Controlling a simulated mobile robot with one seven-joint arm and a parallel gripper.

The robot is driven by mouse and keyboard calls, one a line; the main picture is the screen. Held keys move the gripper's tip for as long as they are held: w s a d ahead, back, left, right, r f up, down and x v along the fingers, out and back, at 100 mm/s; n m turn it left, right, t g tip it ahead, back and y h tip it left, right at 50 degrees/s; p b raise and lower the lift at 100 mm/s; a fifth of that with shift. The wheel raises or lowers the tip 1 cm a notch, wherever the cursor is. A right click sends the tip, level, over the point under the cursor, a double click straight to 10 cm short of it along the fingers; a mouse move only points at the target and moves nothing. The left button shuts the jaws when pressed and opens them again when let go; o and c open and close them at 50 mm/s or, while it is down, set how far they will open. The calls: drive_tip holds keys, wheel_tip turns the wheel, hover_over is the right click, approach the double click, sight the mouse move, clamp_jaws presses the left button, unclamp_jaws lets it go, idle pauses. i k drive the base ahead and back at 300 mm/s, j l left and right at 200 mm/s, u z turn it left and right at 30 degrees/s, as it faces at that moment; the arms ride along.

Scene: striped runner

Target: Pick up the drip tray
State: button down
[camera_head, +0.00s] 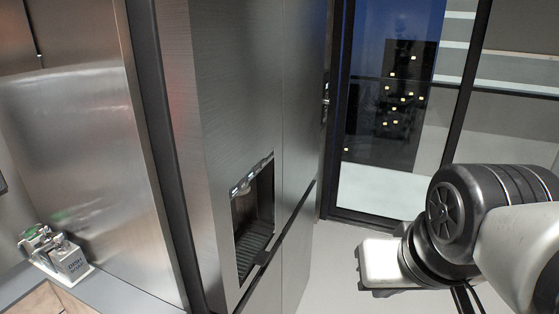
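The drip tray (252,246) appears to be the dark ribbed piece at the bottom of the dispenser recess (254,205) in the tall steel fridge front. A dark lip sticks out at its right front edge. The recess wall hides part of the tray. My gripper (380,264) is at the lower right, well to the right of the recess and apart from it. Its pale body points left, and its fingers cannot be made out, so I cannot tell whether it is open or shut. I see nothing held in it.
A grey counter (128,288) at the lower left holds a dish soap caddy (56,254). A dark vertical edge (165,150) separates the counter area from the fridge. A dark-framed glass door (390,120) stands behind. Pale floor (330,255) lies open between the fridge and my gripper.

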sight(249, 252)
drive_tip(key=u, duration=0.4)
drive_tip(key=i+l+u, duration=0.1)
drive_tip(key=u, duration=0.3)
drive_tip(key=l+u, duration=0.1)
drive_tip(key=u, duration=0.25)
drive_tip(key=i+l+u, duration=0.1)
drive_tip(key=u, duration=0.3)
drive_tip(key=l+u, duration=0.35)
drive_tip(key=l, duration=0.2)
drive_tip(key=l+u, duration=0.35)
drive_tip(key=l, duration=0.2)
drive_tip(key=l+u, duration=0.1)
drive_tip(key=l, duration=0.95)
